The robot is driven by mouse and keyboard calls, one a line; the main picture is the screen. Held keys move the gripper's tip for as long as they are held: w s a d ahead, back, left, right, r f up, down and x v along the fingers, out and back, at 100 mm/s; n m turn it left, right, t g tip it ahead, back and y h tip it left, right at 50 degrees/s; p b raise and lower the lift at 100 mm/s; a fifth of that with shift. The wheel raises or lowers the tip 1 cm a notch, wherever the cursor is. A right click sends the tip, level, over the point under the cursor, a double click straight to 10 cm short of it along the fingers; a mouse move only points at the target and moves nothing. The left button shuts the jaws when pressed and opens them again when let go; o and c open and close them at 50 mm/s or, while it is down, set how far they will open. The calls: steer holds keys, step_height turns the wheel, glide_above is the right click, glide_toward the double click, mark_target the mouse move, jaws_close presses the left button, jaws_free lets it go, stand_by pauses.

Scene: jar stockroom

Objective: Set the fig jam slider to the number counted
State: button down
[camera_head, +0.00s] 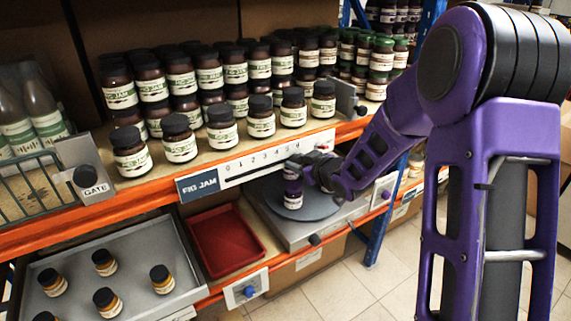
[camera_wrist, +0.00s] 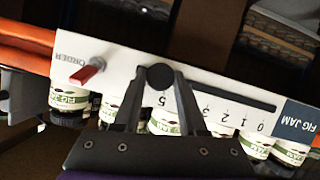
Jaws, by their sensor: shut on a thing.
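The fig jam slider is a dark slot in a white strip (camera_head: 250,166) with numbers, beside a blue FIG JAM plate (camera_head: 198,184). In the wrist view the strip (camera_wrist: 120,62) appears upside down, with the blue plate (camera_wrist: 297,118) at right. A round black knob (camera_wrist: 160,77) sits in line with the 5. My gripper (camera_wrist: 160,85) is shut on this knob, one finger on each side; one finger hides the 4. In the head view my gripper (camera_head: 308,168) is at the strip's right part and hides the knob. Fig jam jars (camera_head: 222,128) stand in rows on the shelf above.
A red lever (camera_wrist: 88,72) is on the strip near the knob. Below, a dark jar (camera_head: 292,196) stands on a round grey plate (camera_head: 322,206). A red tray (camera_head: 226,242) is empty. A grey tray (camera_head: 130,250) holds several small jars. A GATE handle (camera_head: 86,177) is at left.

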steer(key=shift+w+d+r, duration=0.1)
steer(key=shift+w+d, duration=0.65)
steer(key=shift+d, duration=0.3)
steer(key=shift+c, duration=2.2)
jaws_free()
steer(key=p+v, duration=0.2)
steer(key=v, duration=1.5)
steer(key=shift+s+d+p, duration=0.15)
steer(key=shift+s+p, duration=0.05)
steer(key=shift+p, duration=0.1)
steer(key=shift+w, duration=0.1)
